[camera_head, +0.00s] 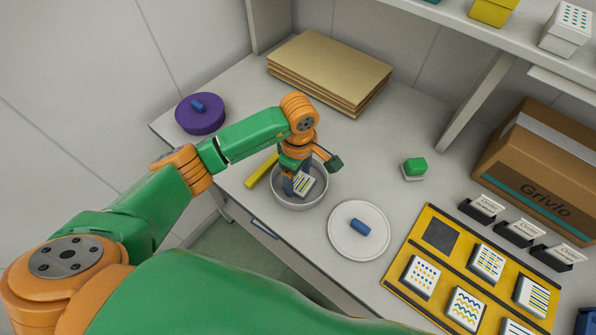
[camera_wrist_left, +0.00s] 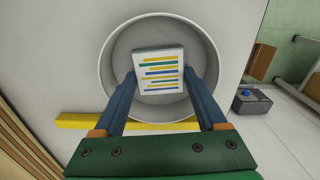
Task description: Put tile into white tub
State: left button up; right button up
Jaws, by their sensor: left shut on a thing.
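My left gripper (camera_head: 303,183) is shut on a white tile (camera_wrist_left: 158,73) with blue, yellow and green stripes. The tile sits between the two blue fingers in the left wrist view. In the head view the tile (camera_head: 307,186) shows inside the outline of the white tub (camera_head: 300,206), a round bowl at the table's front edge. The tub's rim (camera_wrist_left: 108,62) surrounds the tile in the left wrist view. I cannot tell whether the tile touches the tub's floor. My right gripper is not in view.
A yellow bar (camera_head: 261,170) lies beside the tub. A white plate (camera_head: 345,245) with a blue cylinder (camera_head: 360,227) stands to its right. A yellow board (camera_head: 405,250) holds several patterned tiles and a bare dark square. Cardboard sheets (camera_head: 330,68), a purple round thing (camera_head: 200,120) and a carton (camera_head: 540,155) stand around.

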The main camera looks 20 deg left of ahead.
aim_at(298, 180)
pick_arm(q)
jog(key=shift+f, duration=0.15)
jog(key=shift+f+b, duration=0.15)
jog(key=shift+b, duration=0.2)
jog(key=o, duration=1.4)
jog(key=shift+r, duration=0.2)
jog(key=shift+r, duration=0.3)
notch_tip(298, 180, up, 6)
jog(key=shift+w+f+b, duration=0.15)
jog(key=shift+f+b, duration=0.05)
jog(key=shift+b, duration=0.55)
notch_tip(298, 180, up, 6)
